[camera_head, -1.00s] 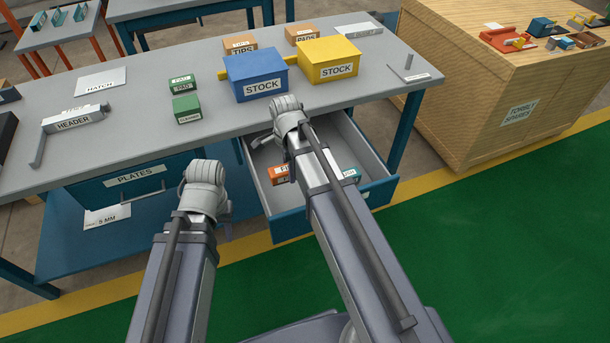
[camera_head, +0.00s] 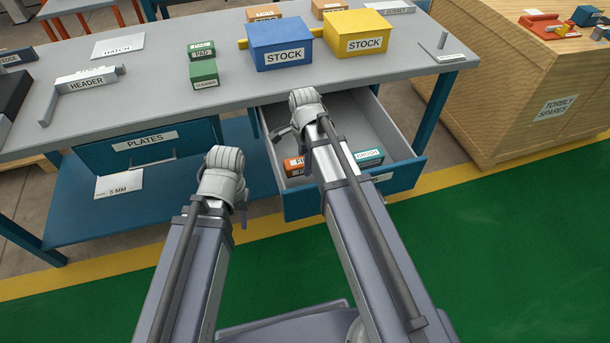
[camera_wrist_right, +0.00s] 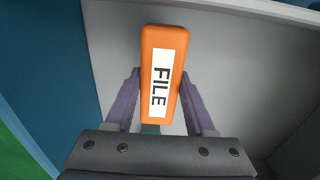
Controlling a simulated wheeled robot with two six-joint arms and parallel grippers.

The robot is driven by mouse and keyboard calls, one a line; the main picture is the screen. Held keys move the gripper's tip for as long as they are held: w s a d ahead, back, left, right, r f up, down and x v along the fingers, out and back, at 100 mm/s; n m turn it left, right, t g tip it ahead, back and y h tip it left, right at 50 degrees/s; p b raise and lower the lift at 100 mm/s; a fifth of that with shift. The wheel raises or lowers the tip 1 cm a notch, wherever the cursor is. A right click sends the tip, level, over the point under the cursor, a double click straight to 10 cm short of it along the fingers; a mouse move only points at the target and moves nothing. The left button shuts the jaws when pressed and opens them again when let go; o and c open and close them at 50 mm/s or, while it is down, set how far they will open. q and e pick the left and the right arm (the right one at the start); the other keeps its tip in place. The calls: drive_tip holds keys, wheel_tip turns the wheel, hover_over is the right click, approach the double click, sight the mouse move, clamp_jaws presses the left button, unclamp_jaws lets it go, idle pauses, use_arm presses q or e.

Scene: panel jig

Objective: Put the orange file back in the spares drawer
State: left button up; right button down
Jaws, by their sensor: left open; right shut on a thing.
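The orange file (camera_wrist_right: 165,75), a block with a white FILE label, is between the fingers of my right gripper (camera_wrist_right: 163,95), which is shut on it. In the head view the orange file (camera_head: 291,167) shows at the left inside the open spares drawer (camera_head: 408,174), partly hidden by my right arm. The wrist view shows pale drawer floor and walls around it. I cannot tell whether the file touches the floor. My left gripper (camera_head: 240,208) is open and empty, left of the drawer and in front of the bench; its fingers are mostly hidden.
A teal brush box (camera_head: 369,157) lies in the drawer, right of my right arm. The bench top (camera_head: 225,112) above holds a blue stock box (camera_head: 280,45), a yellow stock box (camera_head: 358,35) and a header part (camera_head: 85,80). A wooden crate (camera_head: 510,95) stands at right.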

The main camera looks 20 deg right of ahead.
drive_tip(key=shift+f, duration=0.1)
wheel_tip(320, 180, down, 4)
drive_tip(key=b, duration=0.3)
drive_tip(key=shift+r+b, duration=0.2)
drive_tip(key=shift+b, duration=0.1)
drive_tip(key=shift+f, duration=0.1)
drive_tip(key=shift+c, duration=1.2)
unclamp_jaws()
wheel_tip(320, 180, up, 12)
drive_tip(key=p, duration=1.2)
drive_tip(key=shift+r, duration=0.2)
